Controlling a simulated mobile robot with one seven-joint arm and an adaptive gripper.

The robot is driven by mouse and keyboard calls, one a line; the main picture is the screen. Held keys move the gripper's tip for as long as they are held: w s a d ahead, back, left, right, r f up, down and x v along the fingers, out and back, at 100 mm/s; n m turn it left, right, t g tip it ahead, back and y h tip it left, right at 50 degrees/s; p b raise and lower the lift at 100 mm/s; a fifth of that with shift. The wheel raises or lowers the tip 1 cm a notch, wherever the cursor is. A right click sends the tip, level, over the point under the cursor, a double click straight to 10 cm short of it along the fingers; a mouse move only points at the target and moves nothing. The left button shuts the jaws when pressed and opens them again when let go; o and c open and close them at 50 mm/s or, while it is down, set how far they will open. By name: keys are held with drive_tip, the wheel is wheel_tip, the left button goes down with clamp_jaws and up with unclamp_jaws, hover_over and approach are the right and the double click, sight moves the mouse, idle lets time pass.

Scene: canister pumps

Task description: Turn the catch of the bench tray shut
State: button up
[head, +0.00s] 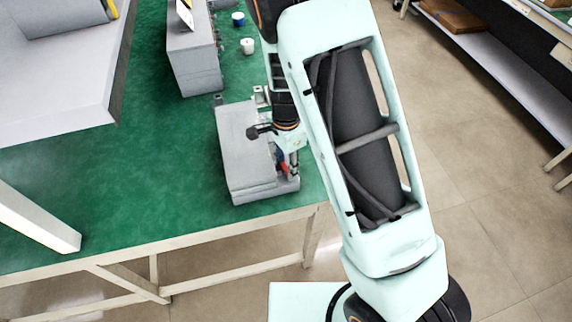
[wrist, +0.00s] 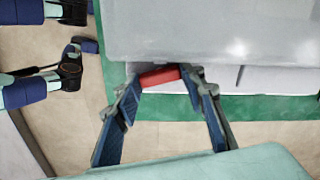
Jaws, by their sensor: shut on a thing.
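The bench tray (head: 243,150) is a grey box near the front edge of the green bench, and its grey body fills the upper part of the wrist view (wrist: 215,30). Its red catch (wrist: 160,77) lies across between my fingertips at the tray's edge. A bit of the red shows in the head view (head: 283,168). My gripper (wrist: 163,80) has its two blue-grey fingers closed on the red catch, one at each end. In the head view my arm hides part of the gripper and of the tray's right side.
The green bench (head: 100,200) has free room left of the tray. A taller grey box (head: 193,60) stands behind it, with a blue cup (head: 238,19) and a white cup (head: 247,46) beside that. A shelf (head: 500,60) is at the right, across open floor.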

drive_tip(key=shift+n+b, duration=0.35)
drive_tip(key=shift+n, duration=0.85)
drive_tip(key=o, duration=1.2)
drive_tip(key=shift+c, duration=0.2)
